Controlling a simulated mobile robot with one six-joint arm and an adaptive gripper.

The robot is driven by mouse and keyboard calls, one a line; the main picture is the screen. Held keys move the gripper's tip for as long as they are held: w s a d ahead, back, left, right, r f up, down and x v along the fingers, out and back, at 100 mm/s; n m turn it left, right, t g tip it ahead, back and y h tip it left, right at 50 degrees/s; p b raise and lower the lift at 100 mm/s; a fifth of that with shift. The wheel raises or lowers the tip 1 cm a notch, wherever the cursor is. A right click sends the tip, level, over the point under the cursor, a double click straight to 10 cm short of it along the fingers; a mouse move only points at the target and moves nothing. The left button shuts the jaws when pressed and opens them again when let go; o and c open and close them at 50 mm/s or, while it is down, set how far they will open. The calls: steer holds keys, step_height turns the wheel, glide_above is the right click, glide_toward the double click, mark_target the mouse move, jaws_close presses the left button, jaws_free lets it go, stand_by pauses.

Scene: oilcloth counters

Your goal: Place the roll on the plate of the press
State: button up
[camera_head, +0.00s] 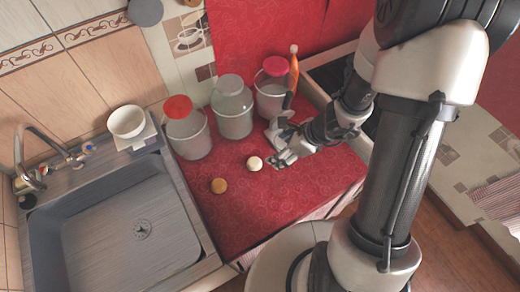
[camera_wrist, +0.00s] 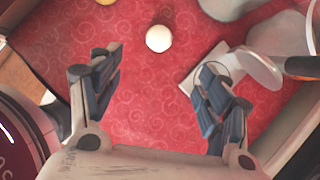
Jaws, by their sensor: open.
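A tan round piece (camera_head: 218,185), like a small roll, lies on the red counter, and its edge shows at the top of the wrist view (camera_wrist: 105,2). A white ball (camera_head: 255,163) lies nearer my gripper and also shows in the wrist view (camera_wrist: 159,38). I cannot tell for sure which one is the roll. My gripper (camera_head: 283,158) is open and empty, low over the counter to the right of the white ball; the ball is ahead of its fingers (camera_wrist: 158,78). A pale press-like device (camera_wrist: 195,68) with a round disc and dark handle stands beside the right finger, partly hidden.
Lidded jars, red-lidded (camera_head: 187,132), grey-lidded (camera_head: 233,112) and another red-lidded one (camera_head: 270,98), stand along the back. An orange bottle-like object (camera_head: 293,72) is beside them. A sink (camera_head: 120,235) lies left, with a white bowl (camera_head: 126,121) behind it. The counter's front is clear.

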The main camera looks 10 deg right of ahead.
mark_target(253, 163)
steer(key=b+x, duration=0.7)
steer(key=x, duration=1)
steer(key=shift+f, duration=0.2)
steer(key=c, duration=1.2)
steer(key=shift+r, duration=0.1)
